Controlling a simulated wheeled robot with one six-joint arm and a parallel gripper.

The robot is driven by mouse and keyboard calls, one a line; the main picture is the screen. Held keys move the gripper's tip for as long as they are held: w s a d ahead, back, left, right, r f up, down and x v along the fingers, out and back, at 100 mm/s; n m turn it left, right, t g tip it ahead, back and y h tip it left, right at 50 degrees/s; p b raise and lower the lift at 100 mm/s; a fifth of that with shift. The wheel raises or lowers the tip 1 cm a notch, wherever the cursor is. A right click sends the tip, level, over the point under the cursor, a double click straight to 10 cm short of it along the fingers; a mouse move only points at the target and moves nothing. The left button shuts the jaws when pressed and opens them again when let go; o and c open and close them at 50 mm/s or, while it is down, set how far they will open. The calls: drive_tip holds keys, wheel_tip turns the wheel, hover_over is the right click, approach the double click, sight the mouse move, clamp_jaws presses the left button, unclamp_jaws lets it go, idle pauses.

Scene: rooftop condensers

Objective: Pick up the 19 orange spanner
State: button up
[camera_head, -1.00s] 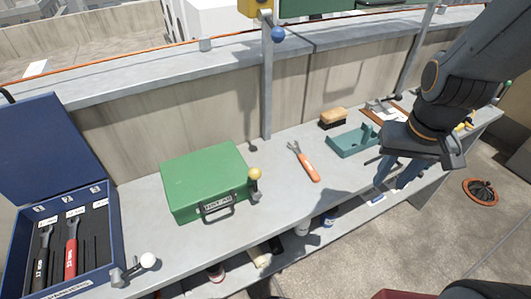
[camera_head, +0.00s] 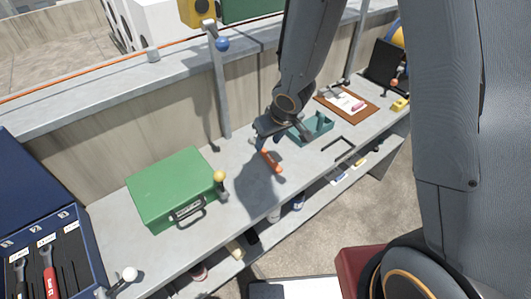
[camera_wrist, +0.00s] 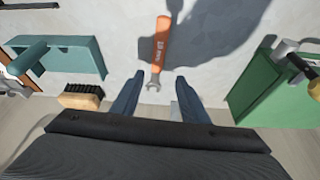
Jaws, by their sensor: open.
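The orange spanner (camera_head: 271,161) lies on the grey bench, right of the green case, partly hidden by my gripper in the head view. In the wrist view the orange spanner (camera_wrist: 160,50) shows a lettered orange handle and a grey open jaw end. My gripper (camera_wrist: 157,95) is open, with its two dark blue fingers on either side of the spanner's jaw end in the picture. In the head view my gripper (camera_head: 262,143) is above the bench at the spanner's far end. I cannot tell its exact height. Nothing is held.
A green case (camera_head: 172,182) stands left of the spanner, and a teal tray (camera_head: 318,130) to its right. A wooden brush (camera_wrist: 82,97) lies near the tray. A blue toolbox (camera_head: 75,240) holds a red spanner (camera_head: 50,273). A clipboard (camera_head: 347,104) lies farther right.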

sight(265, 152)
drive_tip(key=shift+d+b+x, duration=0.15)
drive_tip(key=shift+b+x, duration=0.15)
drive_tip(key=shift+x, duration=1.4)
drive_tip(key=shift+d+b+x, duration=0.2)
drive_tip(key=shift+b+x, duration=0.05)
drive_tip(key=shift+x, duration=1.4)
drive_tip(key=shift+f, duration=0.15)
clamp_jaws()
